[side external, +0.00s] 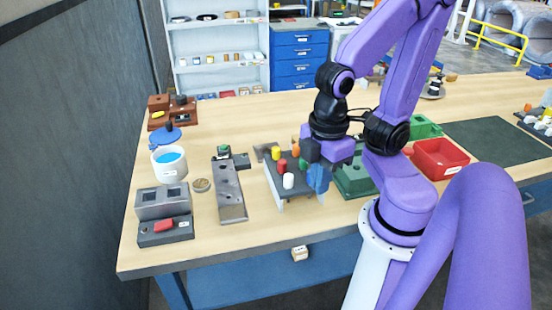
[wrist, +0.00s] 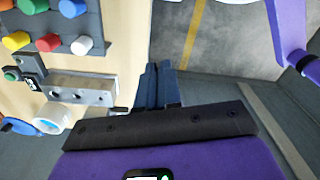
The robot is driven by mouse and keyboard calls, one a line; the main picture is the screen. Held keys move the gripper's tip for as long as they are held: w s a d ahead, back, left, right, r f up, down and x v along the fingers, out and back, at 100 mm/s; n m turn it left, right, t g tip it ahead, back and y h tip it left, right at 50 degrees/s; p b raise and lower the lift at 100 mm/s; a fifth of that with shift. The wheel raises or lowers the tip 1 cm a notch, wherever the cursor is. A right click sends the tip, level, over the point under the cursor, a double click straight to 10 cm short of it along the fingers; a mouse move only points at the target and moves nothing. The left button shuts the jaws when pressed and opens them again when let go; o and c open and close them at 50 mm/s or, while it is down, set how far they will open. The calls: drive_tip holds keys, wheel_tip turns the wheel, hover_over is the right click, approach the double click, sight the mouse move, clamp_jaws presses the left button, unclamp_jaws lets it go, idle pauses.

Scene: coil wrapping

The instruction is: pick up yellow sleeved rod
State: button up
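The yellow sleeved rod (side external: 276,153) stands upright at the far left of a dark grey rack (side external: 272,182) in the side view. In the wrist view the yellow rod (wrist: 16,41) is near the left edge, well away from the fingers. My gripper (side external: 318,188) hangs to the right of the rack's rods, its blue fingers pointing down. In the wrist view the two fingers of my gripper (wrist: 158,66) lie side by side with nothing visible between them. The rods' lower ends are hidden in the rack.
Red (side external: 282,166), white (side external: 288,181), orange (side external: 295,150) and green (side external: 303,164) rods share the rack; a blue one (wrist: 72,8) shows in the wrist view. A grey drilled bar (side external: 230,193) lies left. A red bin (side external: 440,158) stands right. The table's front edge is close.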

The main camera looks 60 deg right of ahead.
drive_tip(key=o, duration=0.8)
wheel_tip(320, 180, up, 7)
drive_tip(key=n, duration=0.4)
hover_over(276, 148)
wheel_tip(276, 148, down, 17)
drive_tip(key=shift+s+r, duration=0.1)
